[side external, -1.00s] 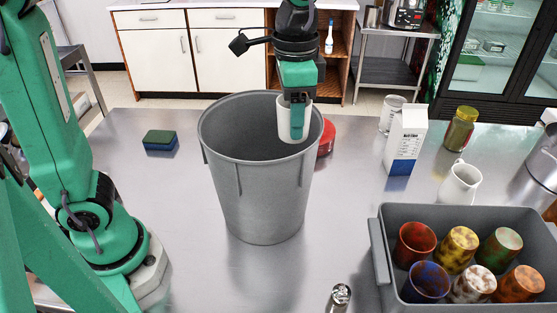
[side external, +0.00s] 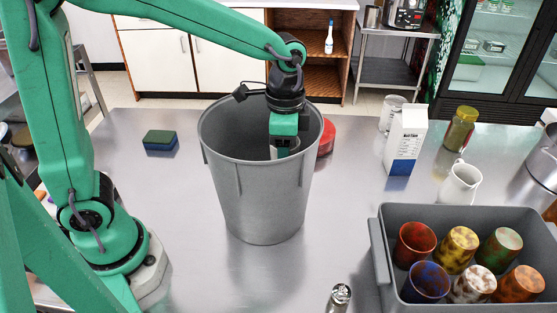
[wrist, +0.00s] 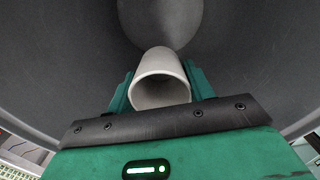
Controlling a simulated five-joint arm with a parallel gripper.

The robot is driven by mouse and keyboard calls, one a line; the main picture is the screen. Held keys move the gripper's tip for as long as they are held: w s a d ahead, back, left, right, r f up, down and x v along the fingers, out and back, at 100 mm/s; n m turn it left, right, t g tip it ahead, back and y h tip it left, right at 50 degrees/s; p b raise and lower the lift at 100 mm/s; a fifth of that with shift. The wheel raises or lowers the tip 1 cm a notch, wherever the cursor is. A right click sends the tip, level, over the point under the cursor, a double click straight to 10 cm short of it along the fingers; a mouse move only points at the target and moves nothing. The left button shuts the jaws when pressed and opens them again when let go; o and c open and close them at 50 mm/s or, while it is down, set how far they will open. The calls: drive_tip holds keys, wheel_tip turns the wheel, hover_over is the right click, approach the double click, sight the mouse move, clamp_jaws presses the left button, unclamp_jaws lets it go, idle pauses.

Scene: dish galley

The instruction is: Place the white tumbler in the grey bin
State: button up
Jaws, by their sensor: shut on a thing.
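The grey bin (side external: 265,205) stands upright on the steel table in the side external view, its mouth open at the top. My gripper (wrist: 160,88) reaches down through the mouth, and its fingers are hidden behind the bin's near wall in the side view. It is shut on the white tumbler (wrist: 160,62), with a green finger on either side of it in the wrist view. The tumbler is inside the bin, above the bin floor (wrist: 161,18). Only a sliver of the tumbler (side external: 274,153) shows in the side view.
A red object (side external: 327,138) stands close behind the bin at right. A sponge (side external: 160,140) lies at left. A milk carton (side external: 405,140), a jar (side external: 461,129) and a white pitcher (side external: 460,183) stand at right. A grey crate (side external: 376,255) holds several coloured tumblers.

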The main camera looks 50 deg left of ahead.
drive_tip(key=shift+f, duration=7.6)
drive_tip(key=shift+f, duration=0.15)
drive_tip(key=o, duration=1)
drive_tip(key=shift+c, duration=0.2)
drive_tip(key=shift+r, duration=6.15)
